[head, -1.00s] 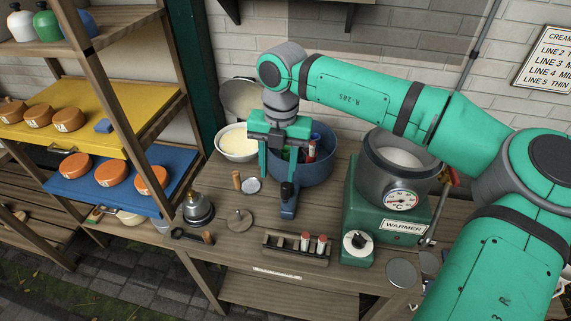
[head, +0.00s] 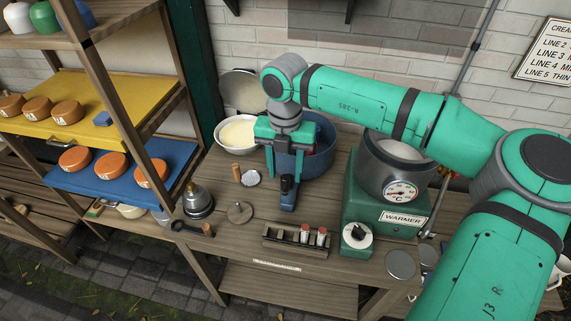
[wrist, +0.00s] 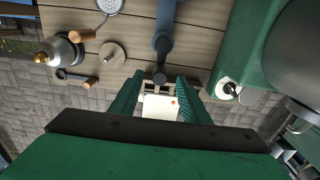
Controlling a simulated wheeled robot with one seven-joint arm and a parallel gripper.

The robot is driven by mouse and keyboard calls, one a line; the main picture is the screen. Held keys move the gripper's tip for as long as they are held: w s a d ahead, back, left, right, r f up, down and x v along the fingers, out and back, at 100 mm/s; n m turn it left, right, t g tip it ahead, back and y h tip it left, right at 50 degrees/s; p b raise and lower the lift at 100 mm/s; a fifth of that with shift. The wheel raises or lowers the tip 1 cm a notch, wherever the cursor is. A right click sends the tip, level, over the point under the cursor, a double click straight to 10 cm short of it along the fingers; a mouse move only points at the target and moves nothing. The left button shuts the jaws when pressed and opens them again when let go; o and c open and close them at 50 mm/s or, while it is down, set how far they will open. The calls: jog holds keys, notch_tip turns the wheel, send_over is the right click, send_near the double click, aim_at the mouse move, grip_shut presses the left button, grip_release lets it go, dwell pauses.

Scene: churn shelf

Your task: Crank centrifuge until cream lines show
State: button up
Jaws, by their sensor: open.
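The centrifuge is a round blue tub (head: 322,143) at the back middle of the bench. Its front blue arm carries an upright black crank knob (head: 287,184); the arm (wrist: 163,35) and black knob (wrist: 159,76) show in the wrist view. My gripper (head: 289,177) points down in front of the tub with its fingers apart, one on each side of the knob in the head view. In the wrist view (wrist: 160,82) the knob lies between the fingertips. I cannot tell if they touch it. The tub's contents are mostly hidden behind my gripper.
The green warmer (head: 383,222) with a metal pot stands close on the right. A tube rack (head: 290,242) with red-capped tubes sits at the front. A cream bowl (head: 240,134), a skimmer (head: 250,178) and a lidded metal pot (head: 198,201) are to the left.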

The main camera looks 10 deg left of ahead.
aim_at(285, 177)
jog(key=shift+f, duration=2)
jog(key=shift+f, duration=0.25)
jog(key=shift+c, duration=0.3)
grip_shut()
